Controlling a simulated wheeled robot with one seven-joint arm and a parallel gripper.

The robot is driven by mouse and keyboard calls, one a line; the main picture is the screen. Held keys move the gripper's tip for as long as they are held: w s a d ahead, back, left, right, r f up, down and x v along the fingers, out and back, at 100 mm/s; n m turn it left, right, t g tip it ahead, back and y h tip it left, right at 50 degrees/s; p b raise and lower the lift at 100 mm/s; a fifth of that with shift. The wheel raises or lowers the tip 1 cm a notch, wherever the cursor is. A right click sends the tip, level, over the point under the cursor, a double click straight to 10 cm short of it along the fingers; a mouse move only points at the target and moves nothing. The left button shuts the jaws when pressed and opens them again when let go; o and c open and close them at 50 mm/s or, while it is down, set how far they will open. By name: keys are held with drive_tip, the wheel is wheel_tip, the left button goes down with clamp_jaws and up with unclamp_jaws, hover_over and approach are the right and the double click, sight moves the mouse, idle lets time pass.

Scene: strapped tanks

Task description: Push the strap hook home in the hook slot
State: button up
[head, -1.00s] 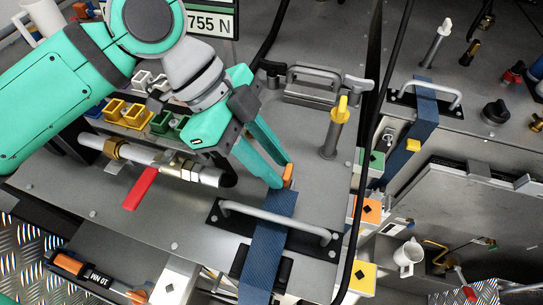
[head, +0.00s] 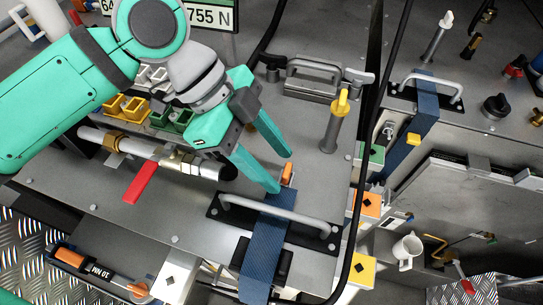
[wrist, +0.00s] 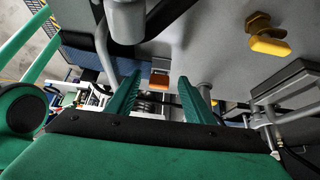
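The strap hook is an orange piece (head: 287,173) at the upper end of a blue strap (head: 264,250), just behind a grey bar handle on a black plate. In the wrist view the orange hook (wrist: 159,80) lies ahead, between the lines of my two fingers. My gripper (head: 284,172) is open and empty. One teal fingertip is left of the hook, the other above and beyond it, both apart from it as far as I can tell. I cannot make out the hook slot, or whether the hook is seated.
The grey bar handle (head: 280,219) stands close in front of the fingers. A yellow-topped post (head: 335,120) rises to the right, a red-levered pipe (head: 140,184) lies left. A black cable hangs right of the post. A second blue strap (head: 408,150) runs farther right.

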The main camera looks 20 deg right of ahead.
drive_tip(key=v, duration=1.1)
drive_tip(key=shift+f, duration=0.15)
